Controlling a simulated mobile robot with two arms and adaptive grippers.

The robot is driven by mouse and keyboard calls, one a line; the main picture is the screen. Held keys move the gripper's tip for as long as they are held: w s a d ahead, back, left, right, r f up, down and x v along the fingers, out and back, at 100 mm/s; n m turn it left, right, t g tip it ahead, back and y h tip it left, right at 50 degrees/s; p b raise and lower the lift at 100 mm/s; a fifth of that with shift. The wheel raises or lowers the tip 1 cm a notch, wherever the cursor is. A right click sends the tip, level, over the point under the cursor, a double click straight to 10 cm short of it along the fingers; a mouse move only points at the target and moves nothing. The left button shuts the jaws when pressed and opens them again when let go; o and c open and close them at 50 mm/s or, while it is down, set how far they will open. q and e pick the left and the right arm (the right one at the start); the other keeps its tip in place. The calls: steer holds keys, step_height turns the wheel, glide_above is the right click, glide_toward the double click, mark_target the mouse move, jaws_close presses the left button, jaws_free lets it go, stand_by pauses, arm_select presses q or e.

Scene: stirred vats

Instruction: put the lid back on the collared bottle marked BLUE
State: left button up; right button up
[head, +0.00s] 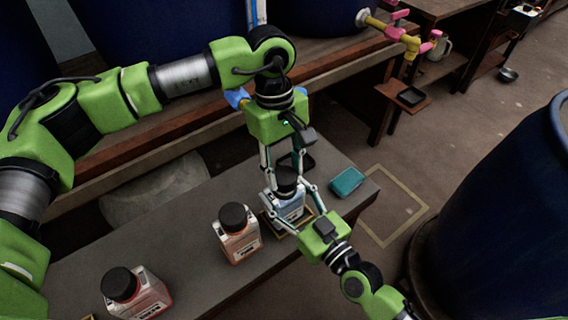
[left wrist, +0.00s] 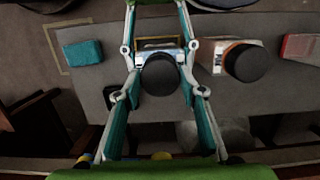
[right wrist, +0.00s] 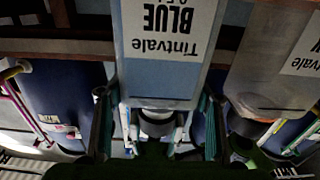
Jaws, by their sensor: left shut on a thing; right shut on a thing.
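The bottle marked BLUE (head: 290,208) stands upright on the grey bench; its label shows upside down in the right wrist view (right wrist: 165,45). The black lid (head: 287,178) is over the bottle's neck and shows from above in the left wrist view (left wrist: 160,76). My left gripper (head: 284,174) reaches down from above and is shut on the lid. My right gripper (head: 290,203) comes from the front right and is shut on the bottle, a finger on each side. The fingers hide the neck, so I cannot tell whether the lid is seated.
An orange bottle (head: 239,247) and a red bottle (head: 150,298), both with black lids, stand to the left on the bench (head: 190,262). A teal block (head: 347,181) lies to the right. A large blue vat (head: 510,220) stands beyond the bench's right end.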

arm_select(q)
steer(key=shift+f, duration=0.65)
stand_by(0.5)
steer(key=o, duration=0.9)
arm_select(e)
steer(key=o, duration=1.7)
arm_select(q)
step_height(320, 180, up, 12)
steer(key=w+a, duration=0.1)
steer(key=shift+w+f, duration=0.15)
steer(key=shift+w, duration=0.15)
